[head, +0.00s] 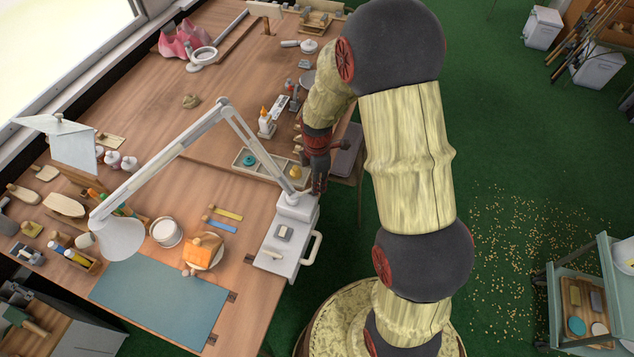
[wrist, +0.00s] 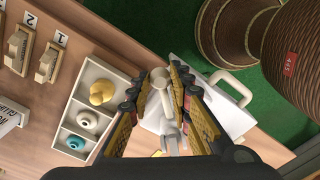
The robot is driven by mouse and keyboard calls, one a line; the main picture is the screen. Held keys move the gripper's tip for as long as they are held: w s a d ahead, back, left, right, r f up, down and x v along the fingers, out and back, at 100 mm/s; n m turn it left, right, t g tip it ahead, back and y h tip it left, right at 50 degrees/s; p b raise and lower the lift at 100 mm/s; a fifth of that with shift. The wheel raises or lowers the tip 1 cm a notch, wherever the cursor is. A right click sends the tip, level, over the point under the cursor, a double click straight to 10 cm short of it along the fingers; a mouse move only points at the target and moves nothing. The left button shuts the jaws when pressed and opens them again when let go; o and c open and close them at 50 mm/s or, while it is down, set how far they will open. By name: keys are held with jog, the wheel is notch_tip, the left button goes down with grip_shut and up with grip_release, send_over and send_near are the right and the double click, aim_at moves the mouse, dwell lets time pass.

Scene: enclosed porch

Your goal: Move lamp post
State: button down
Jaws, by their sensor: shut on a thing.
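A white jointed desk lamp (head: 175,145) stands over the workbench, its shade (head: 118,238) hanging at the left. The foot of its arm meets a white box-shaped base (head: 285,245) at the bench's right edge. My gripper (head: 318,188) is beside that foot, pointing down. In the wrist view my gripper (wrist: 162,95) is shut on a pale post with a rounded end (wrist: 160,78), which looks like the lamp post. The white base shows below and behind it in the wrist view (wrist: 235,118). The fingers hide the post's lower part, and the exact contact is unclear.
A sectioned tray (head: 240,168) with a yellow piece and rings is close by. A wooden plate (head: 218,253) with an orange block, a white pot (head: 166,232) and a blue mat (head: 160,305) are on the bench. A stool (head: 348,150) stands beside my gripper.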

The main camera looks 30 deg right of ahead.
jog(key=shift+s, duration=0.1)
dwell(0.5)
jog(key=shift+s+a+m+p, duration=0.75)
jog(key=shift+s+m, duration=0.5)
jog(key=shift+m, duration=0.7)
jog(key=shift+s+a+m+p, duration=0.55)
jog(key=shift+s+m+p, duration=0.5)
jog(key=shift+m, duration=0.95)
jog(key=shift+s+a+m+p, duration=0.65)
jog(key=shift+s+m, duration=0.75)
jog(key=shift+m, duration=0.55)
jog(key=c, duration=1.7)
grip_release()
jog(key=shift+o, duration=0.4)
